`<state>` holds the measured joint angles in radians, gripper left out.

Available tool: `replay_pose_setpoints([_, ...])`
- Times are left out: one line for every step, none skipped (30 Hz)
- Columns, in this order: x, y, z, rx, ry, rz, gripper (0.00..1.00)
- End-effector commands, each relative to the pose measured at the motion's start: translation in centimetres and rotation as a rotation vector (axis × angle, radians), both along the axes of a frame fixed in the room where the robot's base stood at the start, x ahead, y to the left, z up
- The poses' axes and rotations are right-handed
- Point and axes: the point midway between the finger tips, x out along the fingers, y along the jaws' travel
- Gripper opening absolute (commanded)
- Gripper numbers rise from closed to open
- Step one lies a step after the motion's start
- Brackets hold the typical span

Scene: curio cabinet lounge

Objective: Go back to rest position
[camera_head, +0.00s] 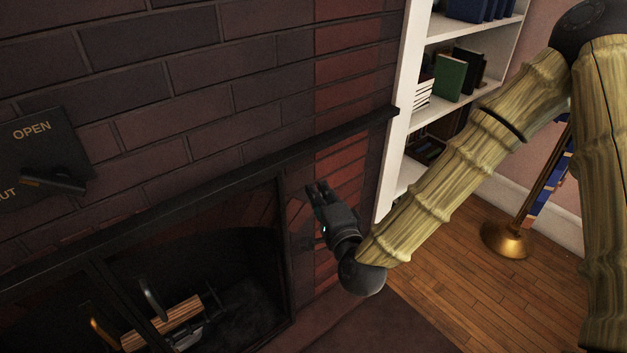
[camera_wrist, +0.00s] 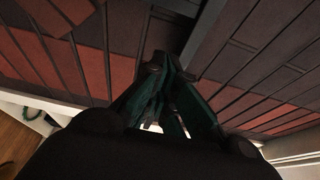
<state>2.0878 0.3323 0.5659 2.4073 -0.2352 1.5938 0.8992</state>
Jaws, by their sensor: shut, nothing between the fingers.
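My gripper (camera_head: 319,190) is at the middle of the head view, at the end of my bamboo-textured arm. It points up and to the left, in front of the brick beside the fireplace opening. In the wrist view my gripper (camera_wrist: 168,62) is shut and empty, with its fingers close together against a background of dark and red bricks. I cannot tell from these views how far the fingertips are from the brick.
A fireplace (camera_head: 190,260) with logs is at lower left, under a dark ledge (camera_head: 230,165). A damper plate (camera_head: 40,150) with a lever is on the brick wall. A white bookshelf (camera_head: 408,70) and a brass lamp base (camera_head: 507,240) stand at right. Wooden floor (camera_head: 450,285) shows bare.

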Motion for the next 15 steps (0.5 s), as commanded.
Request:
replay_pose_setpoints([-0.6,-0.2,0.0,0.000,0.002,0.000,0.00])
replay_pose_setpoints([-0.9,-0.3,0.0,0.001,0.001,0.000,0.00])
replay_pose_setpoints([-1.3,-0.5,0.0,0.001,0.000,0.000,0.00])
replay_pose_setpoints([-1.5,-0.6,0.0,0.002,0.001,0.000,0.00])
replay_pose_setpoints([-1.7,-0.6,0.0,0.002,0.001,0.000,0.00])
replay_pose_setpoints([-1.9,-0.7,0.0,0.001,0.000,0.000,0.00])
replay_pose_setpoints([-2.0,-0.8,0.0,0.001,-0.001,0.000,0.00])
replay_pose_setpoints([-2.1,-0.8,0.0,0.001,-0.001,-0.001,0.00])
replay_pose_setpoints([-2.2,-0.8,0.0,0.001,-0.001,-0.001,0.00])
replay_pose_setpoints([-2.2,-0.9,0.0,0.001,-0.001,-0.001,0.00])
replay_pose_setpoints([-2.2,-0.9,0.0,0.000,-0.001,-0.001,0.00])
replay_pose_setpoints([-2.3,-0.9,-0.1,-0.003,0.001,-0.001,0.00])
replay_pose_setpoints([-2.3,-0.9,-0.3,-0.009,0.005,0.001,0.00])
replay_pose_setpoints([-2.4,-0.9,-0.7,-0.020,0.012,0.003,0.00])
replay_pose_setpoints([-2.5,-0.9,-1.5,-0.042,0.026,0.008,0.00])
